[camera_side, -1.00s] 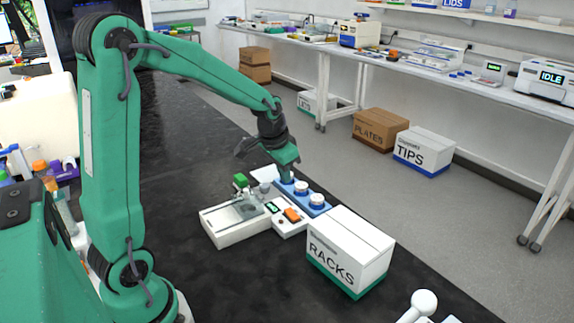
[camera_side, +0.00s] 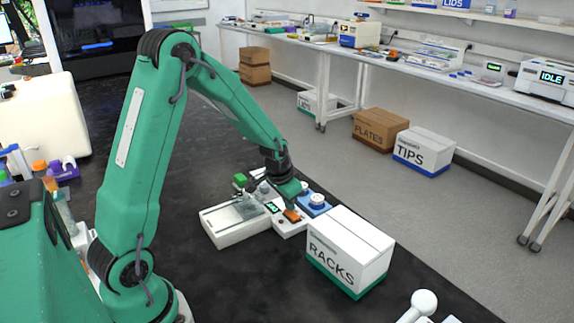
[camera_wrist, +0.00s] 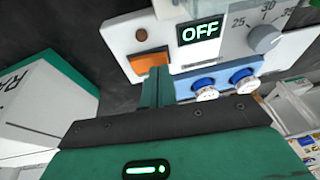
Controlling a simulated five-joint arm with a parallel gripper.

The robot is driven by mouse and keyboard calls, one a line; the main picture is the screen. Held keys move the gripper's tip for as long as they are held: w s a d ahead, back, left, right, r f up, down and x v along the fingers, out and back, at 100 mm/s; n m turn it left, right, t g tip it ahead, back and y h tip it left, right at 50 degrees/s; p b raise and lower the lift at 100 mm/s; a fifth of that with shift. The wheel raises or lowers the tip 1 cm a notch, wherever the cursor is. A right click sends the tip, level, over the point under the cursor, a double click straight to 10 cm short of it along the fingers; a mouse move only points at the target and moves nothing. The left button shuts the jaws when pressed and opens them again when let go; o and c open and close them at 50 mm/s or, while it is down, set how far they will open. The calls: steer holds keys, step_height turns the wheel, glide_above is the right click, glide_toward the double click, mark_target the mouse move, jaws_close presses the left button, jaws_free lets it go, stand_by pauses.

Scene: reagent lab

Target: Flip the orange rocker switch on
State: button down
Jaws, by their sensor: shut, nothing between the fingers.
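The orange rocker switch (camera_wrist: 150,63) is on the white device panel (camera_wrist: 122,38), beside a small screen (camera_wrist: 200,32) that reads OFF in the wrist view. In the side view the switch (camera_side: 292,215) is partly covered by my gripper. My gripper (camera_wrist: 159,78) is shut and empty, pointing down. Its fingertips overlap the right lower part of the switch in the wrist view. In the side view my gripper (camera_side: 292,206) is right at the switch, but I cannot tell whether they touch.
A blue rack (camera_side: 317,209) with white-and-blue capped items stands close beside my gripper. A white RACKS box (camera_side: 349,250) stands to the right of the device. A dial (camera_wrist: 265,38) sits past the screen.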

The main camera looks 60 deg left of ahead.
steer(key=shift+f, duration=0.15)
steer(key=shift+a+f, duration=0.15)
steer(key=shift+f, duration=0.1)
stand_by(0.3)
steer(key=shift+d+r, duration=0.1)
steer(key=shift+d, duration=0.7)
steer(key=shift+r, duration=0.15)
steer(key=shift+d+r, duration=0.1)
steer(key=shift+r, duration=0.6)
steer(key=a+v, duration=0.1)
steer(key=v, duration=1.1)
steer(key=shift+w+d+r, duration=0.2)
steer(key=shift+d, duration=0.25)
